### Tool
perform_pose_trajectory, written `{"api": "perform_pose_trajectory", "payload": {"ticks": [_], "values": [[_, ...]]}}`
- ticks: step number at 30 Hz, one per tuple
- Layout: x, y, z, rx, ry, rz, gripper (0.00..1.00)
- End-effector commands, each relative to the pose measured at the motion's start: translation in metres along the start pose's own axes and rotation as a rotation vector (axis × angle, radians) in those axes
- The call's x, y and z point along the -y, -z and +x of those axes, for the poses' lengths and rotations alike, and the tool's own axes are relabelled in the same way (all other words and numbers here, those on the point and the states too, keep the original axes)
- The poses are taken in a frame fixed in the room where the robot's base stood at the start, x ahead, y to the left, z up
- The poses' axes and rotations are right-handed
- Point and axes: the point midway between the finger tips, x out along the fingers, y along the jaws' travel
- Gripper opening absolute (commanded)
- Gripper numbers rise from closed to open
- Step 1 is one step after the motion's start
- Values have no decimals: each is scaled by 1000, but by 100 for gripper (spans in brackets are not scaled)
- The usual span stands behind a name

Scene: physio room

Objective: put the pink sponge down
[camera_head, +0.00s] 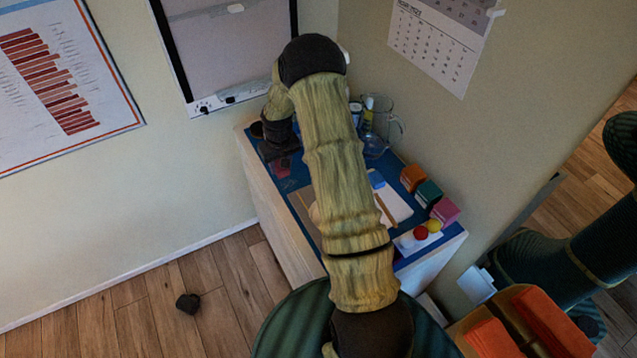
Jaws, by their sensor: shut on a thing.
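My gripper (279,153) is at the far left part of the blue-topped table (389,159), with my arm reaching across the middle of the view. It is shut on a small dark-pink thing, which looks like the pink sponge (282,168). The sponge shows just below the fingers, low over the blue top near its left edge. I cannot tell whether it touches the surface. My arm hides the middle of the table.
A clear jug (379,122) stands at the back right. Orange (412,177), green (428,193) and pink (445,211) blocks line the right edge. A blue block (377,180), red ball (421,232) and yellow ball (434,226) are also on the table. Walls stand behind and right.

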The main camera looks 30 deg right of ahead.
Motion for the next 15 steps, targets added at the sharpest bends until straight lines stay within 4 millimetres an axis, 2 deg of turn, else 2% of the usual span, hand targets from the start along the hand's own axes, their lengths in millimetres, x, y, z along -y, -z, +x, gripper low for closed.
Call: {"api": "perform_pose_trajectory", "payload": {"ticks": [5, 11, 15], "values": [[-21, -8, -6, 1, -2, 6, 15], [-74, -36, -20, 5, -4, 13, 15], [-113, -64, -32, 6, -3, 13, 15]]}}
